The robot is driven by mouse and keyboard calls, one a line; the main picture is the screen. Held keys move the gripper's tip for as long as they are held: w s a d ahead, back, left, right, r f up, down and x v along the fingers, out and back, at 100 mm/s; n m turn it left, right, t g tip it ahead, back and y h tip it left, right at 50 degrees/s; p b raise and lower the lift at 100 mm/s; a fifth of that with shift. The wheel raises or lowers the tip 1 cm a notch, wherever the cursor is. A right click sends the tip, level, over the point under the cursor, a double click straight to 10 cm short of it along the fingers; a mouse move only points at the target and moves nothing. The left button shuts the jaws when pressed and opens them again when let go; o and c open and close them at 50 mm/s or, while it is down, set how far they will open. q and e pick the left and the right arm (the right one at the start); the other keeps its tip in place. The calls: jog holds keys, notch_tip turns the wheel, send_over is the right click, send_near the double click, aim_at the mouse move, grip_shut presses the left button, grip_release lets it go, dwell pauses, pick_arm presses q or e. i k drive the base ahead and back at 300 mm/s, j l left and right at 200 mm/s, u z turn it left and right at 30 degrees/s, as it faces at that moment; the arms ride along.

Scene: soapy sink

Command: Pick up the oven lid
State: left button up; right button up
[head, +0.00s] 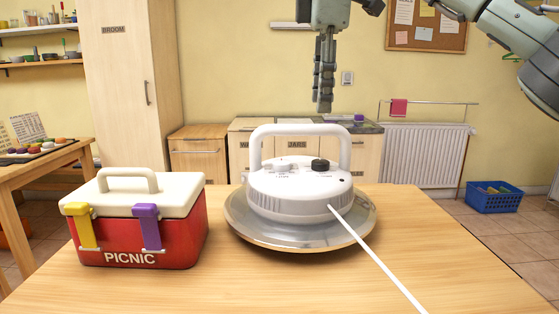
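The oven lid (292,190) is a white round unit with a tall white loop handle, dials on top and a wide shiny metal rim. It sits flat on the wooden table in the middle of the head view. A white cord (378,260) runs from its front right side to the front of the table. My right gripper (323,108) points down above the lid in the picture, apart from the handle. Its fingers are seen nearly edge-on, so the gap between them cannot be judged. I see nothing held in it. My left gripper is not in view.
A red picnic box (140,240) with a white lid and yellow and purple latches stands left of the oven lid. The table (440,270) is clear to the right apart from the cord. Cabinets and a radiator (425,152) stand behind.

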aim_at(288, 211)
jog(key=k+l, duration=0.25)
jog(key=k, duration=0.15)
jog(key=k+l, duration=0.25)
jog(key=k, duration=0.15)
jog(key=k+l, duration=0.25)
jog(key=k, duration=0.15)
